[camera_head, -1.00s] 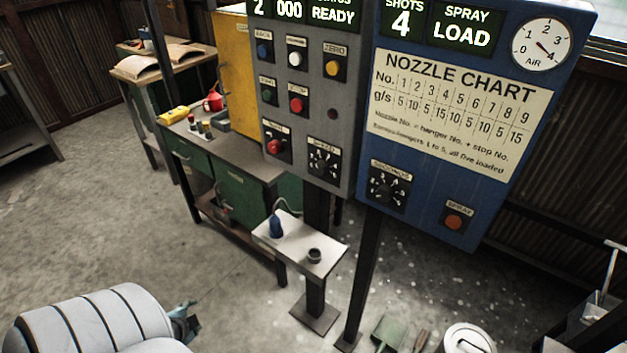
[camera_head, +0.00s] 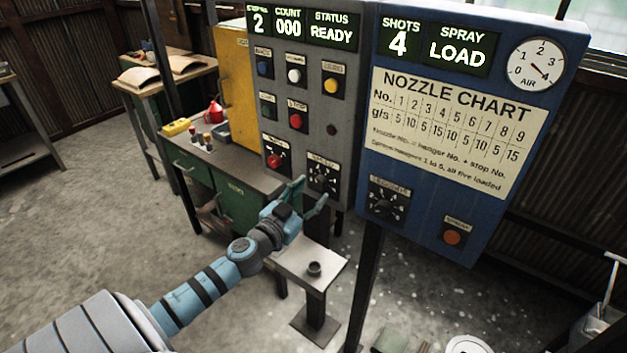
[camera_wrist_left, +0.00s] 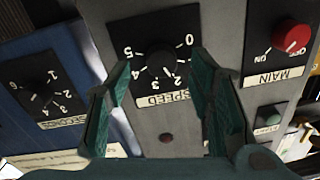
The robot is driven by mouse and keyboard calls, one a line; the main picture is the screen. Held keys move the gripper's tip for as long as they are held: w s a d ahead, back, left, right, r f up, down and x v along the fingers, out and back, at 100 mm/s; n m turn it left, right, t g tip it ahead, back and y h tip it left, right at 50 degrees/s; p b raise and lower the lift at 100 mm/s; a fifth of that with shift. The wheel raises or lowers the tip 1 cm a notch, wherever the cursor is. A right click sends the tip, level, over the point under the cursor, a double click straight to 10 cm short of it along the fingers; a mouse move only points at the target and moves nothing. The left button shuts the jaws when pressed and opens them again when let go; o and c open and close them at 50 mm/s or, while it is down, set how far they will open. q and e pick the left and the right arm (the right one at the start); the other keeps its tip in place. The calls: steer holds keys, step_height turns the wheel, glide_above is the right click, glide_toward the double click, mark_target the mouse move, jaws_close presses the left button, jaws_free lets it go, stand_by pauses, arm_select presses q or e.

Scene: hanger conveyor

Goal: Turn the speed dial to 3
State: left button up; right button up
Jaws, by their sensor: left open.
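The speed dial (camera_head: 322,177) is a black round knob on a black plate, low on the grey control panel. In the left wrist view the dial (camera_wrist_left: 163,66) appears upside down above the SPEED label, with white numbers around it. I cannot clearly read which number it points at. My left gripper (camera_head: 311,193) is open and empty, just in front of and below the dial. In the left wrist view its green fingers (camera_wrist_left: 161,75) flank the knob to left and right; contact is not visible. My right gripper is not in view.
A red MAIN knob (camera_head: 275,161) sits beside the dial. A blue panel (camera_head: 440,205) to the right carries a seconds dial (camera_head: 387,204) and an orange spray button (camera_head: 452,237).

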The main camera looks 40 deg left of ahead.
arm_select(q)
steer(key=shift+w+r, duration=0.15)
steer(key=shift+w, duration=0.85)
steer(key=shift+a+f, duration=0.15)
steer(key=shift+f, duration=0.05)
jaws_close()
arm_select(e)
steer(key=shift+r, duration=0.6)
arm_select(q)
steer(key=shift+m, duration=0.3)
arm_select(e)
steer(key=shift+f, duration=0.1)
arm_select(q)
steer(key=m+b, duration=0.1)
steer(key=m, duration=0.3)
steer(key=shift+a+f, duration=0.1)
steer(key=m+b, duration=0.1)
steer(key=m, duration=0.3)
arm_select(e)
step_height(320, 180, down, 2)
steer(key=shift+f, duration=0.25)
arm_select(q)
steer(key=shift+m, duration=0.3)
